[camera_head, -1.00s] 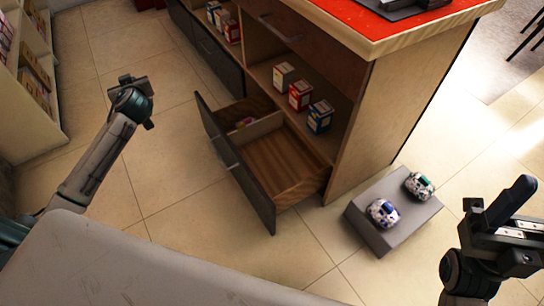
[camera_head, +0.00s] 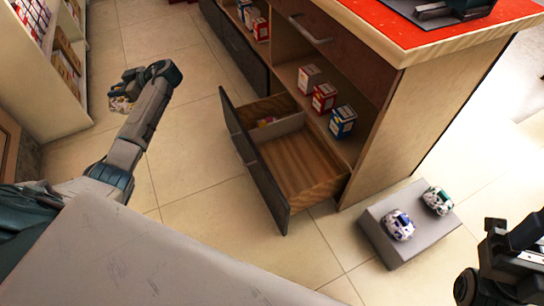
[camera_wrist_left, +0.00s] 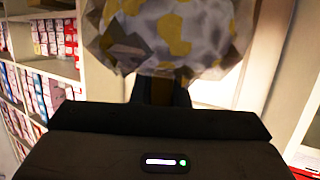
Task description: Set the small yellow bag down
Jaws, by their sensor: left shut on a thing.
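The small yellow bag (camera_wrist_left: 165,35), white and grey with yellow patches, fills the top of the left wrist view. My left gripper (camera_head: 122,92) is shut on it and holds it up at the left of the head view, over the floor near the shelf. Only a small part of the bag (camera_head: 121,104) shows there beneath the gripper. My right gripper (camera_head: 520,240) is at the right edge of the head view, partly cut off; its jaw opening cannot be made out.
An open drawer (camera_head: 300,165) juts from the counter (camera_head: 420,120), with several small boxes on a shelf above it. A grey box (camera_head: 400,244) on the floor carries a blue-patterned bag (camera_head: 398,225) and a green-patterned bag (camera_head: 438,200). A stocked shelf (camera_head: 60,90) stands at left. The tiled floor between is clear.

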